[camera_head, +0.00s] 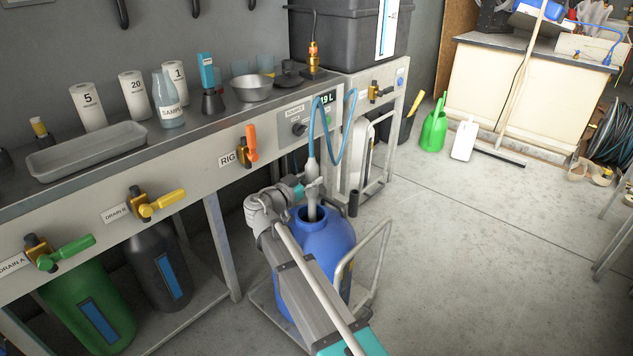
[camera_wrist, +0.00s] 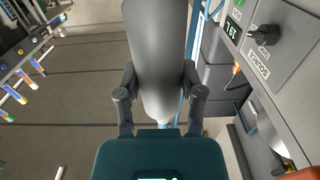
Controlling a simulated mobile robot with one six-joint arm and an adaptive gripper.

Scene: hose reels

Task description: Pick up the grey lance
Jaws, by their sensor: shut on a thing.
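The grey lance (camera_head: 314,196) stands upright at the neck of the blue drum (camera_head: 328,240), with its lower end inside the opening. A blue hose (camera_head: 312,125) joins its top. My gripper (camera_head: 303,191) reaches it from the left, just above the drum. In the wrist view, my gripper (camera_wrist: 160,84) has one finger on each side of the thick grey lance (camera_wrist: 158,50) and is shut on it. The lance's tip inside the drum is hidden.
The bench (camera_head: 190,155) with valves and a control panel (camera_head: 299,119) stands close behind and left of the drum. A trolley handle (camera_head: 365,250) rises at its right. A green watering can (camera_head: 433,128) and white canister (camera_head: 464,140) stand farther back.

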